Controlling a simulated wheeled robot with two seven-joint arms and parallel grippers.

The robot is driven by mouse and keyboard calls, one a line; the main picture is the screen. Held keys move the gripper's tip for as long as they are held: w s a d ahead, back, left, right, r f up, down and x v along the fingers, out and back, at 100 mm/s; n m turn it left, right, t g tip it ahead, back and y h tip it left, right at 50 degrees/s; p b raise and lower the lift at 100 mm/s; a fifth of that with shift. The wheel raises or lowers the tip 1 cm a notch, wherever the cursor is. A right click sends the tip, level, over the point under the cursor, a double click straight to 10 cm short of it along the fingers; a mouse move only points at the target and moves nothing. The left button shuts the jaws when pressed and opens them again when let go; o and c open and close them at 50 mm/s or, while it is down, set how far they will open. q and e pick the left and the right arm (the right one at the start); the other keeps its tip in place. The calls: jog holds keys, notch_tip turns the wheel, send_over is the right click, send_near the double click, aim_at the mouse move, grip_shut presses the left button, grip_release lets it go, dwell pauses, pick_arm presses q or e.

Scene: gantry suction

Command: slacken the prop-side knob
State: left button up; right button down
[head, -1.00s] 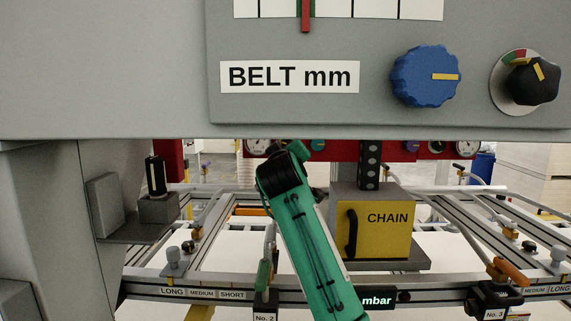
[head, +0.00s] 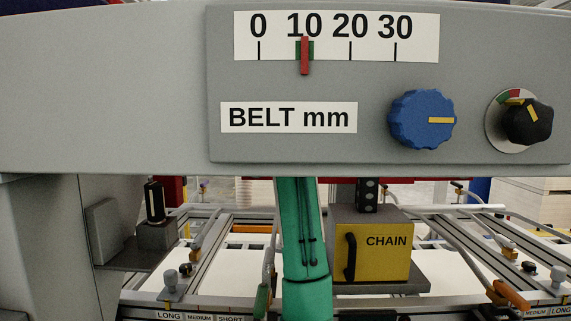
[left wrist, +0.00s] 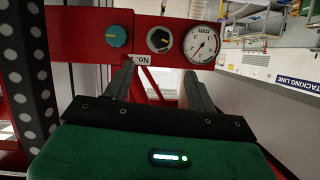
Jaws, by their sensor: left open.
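A blue scalloped knob (head: 423,120) with a yellow pointer facing right is on the grey BELT mm panel (head: 285,145) in the head view. A black knob (head: 528,121) on a red-and-green marked dial is to its right. In the left wrist view a teal knob (left wrist: 117,36) and a black knob (left wrist: 159,40) sit on a red bar beside a round gauge (left wrist: 201,43). My left gripper (left wrist: 160,82) is open and empty, its fingers pointing toward this bar. I cannot tell which knob is the prop-side one. My right gripper is not in view.
The BELT scale (head: 338,38) has its red pointer near 10. Below are a yellow CHAIN box (head: 381,255) and a frame of metal rails (head: 470,222). A dark perforated post (left wrist: 22,60) stands close at left in the left wrist view.

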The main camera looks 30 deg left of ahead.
pick_arm(q)
jog(key=p+x, duration=0.7)
jog(key=x, duration=0.6)
jog(key=shift+w+a+f, duration=0.2)
jog(key=shift+w, duration=0.05)
jog(key=c, duration=1)
